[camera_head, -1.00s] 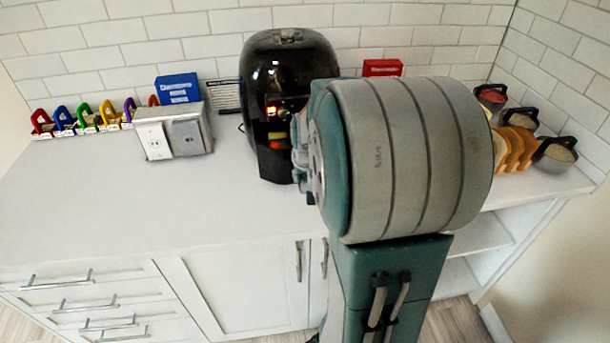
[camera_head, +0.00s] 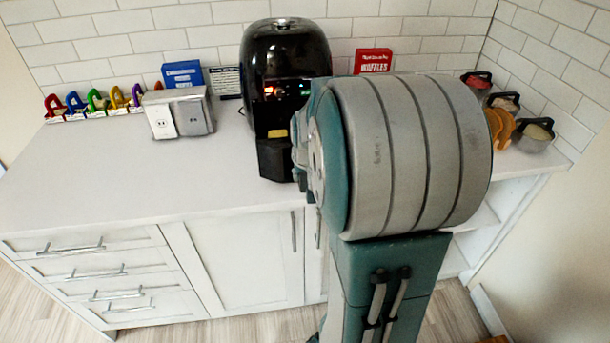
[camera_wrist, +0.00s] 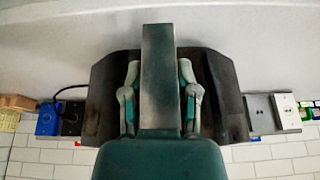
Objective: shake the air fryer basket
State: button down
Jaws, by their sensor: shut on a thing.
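The black air fryer (camera_head: 285,62) stands on the counter against the tiled wall, with small lit marks on its front. Its black basket (camera_head: 275,160) juts out of the front towards me, with a yellow patch showing above it. The basket also shows in the wrist view (camera_wrist: 228,98), its dark walls on both sides of my gripper. My gripper (camera_wrist: 160,75) is shut on the basket, with a grey-green bar between its fingers. In the head view my arm hides most of the gripper and the basket's right side.
A grey outlet box (camera_head: 178,115) stands left of the fryer, with a blue box (camera_head: 183,74) behind it. Coloured clips (camera_head: 96,102) line the far left. A red box (camera_head: 373,61) and several lidded cups (camera_head: 534,133) are at right.

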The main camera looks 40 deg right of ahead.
jog(key=shift+c, duration=1.8)
grip_release()
jog(key=shift+s+f, duration=0.1)
jog(key=shift+a+r, duration=0.1)
jog(key=shift+r, duration=0.3)
jog(key=v, duration=1.1)
jog(key=shift+r, duration=0.15)
